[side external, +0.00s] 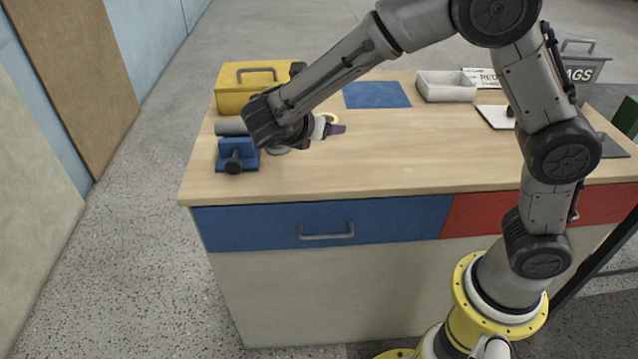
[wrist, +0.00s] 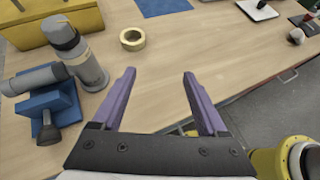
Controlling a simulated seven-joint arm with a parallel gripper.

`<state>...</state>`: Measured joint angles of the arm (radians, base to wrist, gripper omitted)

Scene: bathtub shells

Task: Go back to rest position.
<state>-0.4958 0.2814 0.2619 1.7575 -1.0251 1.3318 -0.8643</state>
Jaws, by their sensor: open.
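My gripper (wrist: 158,85) shows in the wrist view with its two purple fingers spread apart and nothing between them. In the side view my gripper (side external: 339,129) is above the left part of the wooden workbench (side external: 400,160), with its fingers pointing right. It is apart from the things on the bench. My wrist hides part of the bench's left side in the side view.
A blue vise (side external: 237,156) and a grey cylindrical thing (wrist: 91,72) stand near my gripper. A yellow toolbox (side external: 238,93), tape roll (wrist: 132,39), blue mat (side external: 376,95) and white bin (side external: 446,88) lie further back. The bench's middle front is clear.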

